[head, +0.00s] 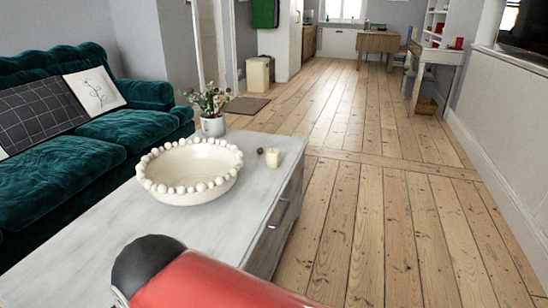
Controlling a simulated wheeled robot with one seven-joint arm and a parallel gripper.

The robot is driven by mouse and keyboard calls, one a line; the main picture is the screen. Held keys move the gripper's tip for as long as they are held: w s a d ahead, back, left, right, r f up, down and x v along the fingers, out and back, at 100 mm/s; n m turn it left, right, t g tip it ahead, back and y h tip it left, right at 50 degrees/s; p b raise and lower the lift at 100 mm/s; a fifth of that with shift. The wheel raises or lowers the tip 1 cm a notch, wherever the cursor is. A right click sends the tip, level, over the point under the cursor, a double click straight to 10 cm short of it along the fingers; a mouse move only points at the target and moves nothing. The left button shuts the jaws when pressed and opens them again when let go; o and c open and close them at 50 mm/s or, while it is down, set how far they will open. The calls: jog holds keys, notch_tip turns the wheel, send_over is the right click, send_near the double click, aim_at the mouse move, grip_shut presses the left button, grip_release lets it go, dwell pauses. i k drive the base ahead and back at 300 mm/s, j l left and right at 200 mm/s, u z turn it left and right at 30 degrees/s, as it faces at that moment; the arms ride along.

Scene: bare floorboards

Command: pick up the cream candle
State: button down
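The cream candle (272,158) is a small, pale, upright cylinder. It stands near the far right corner of the white-topped coffee table (120,245), to the right of a large cream bowl. A small dark brown round object (260,151) sits just left of it. A red and black part of my arm shows at the bottom of the head view, over the near part of the table. My gripper is not in the picture.
The cream bowl (190,170) with a beaded rim and a potted plant (212,110) stand on the table. A green sofa (110,135) is on the left. Open floorboards (390,215) lie to the right, up to the wall.

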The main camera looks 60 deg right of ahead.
aim_at(273, 155)
jog(key=z, duration=1.85)
jog(key=i+l+u, duration=0.1)
jog(key=i+l, duration=0.2)
jog(key=i+l+u, duration=0.1)
jog(key=i+l, duration=0.2)
jog(key=i+l+u, duration=0.1)
jog(key=i+l, duration=0.15)
jog(key=i+l+u, duration=0.1)
jog(key=i+l, duration=0.15)
jog(key=l, duration=0.2)
jog(key=i+l+u, duration=0.1)
jog(key=i+l, duration=0.15)
jog(key=l, duration=0.15)
jog(key=i+l, duration=0.25)
jog(key=l, duration=0.15)
jog(key=i+l+u, duration=0.15)
jog(key=l, duration=0.25)
jog(key=i, duration=0.1)
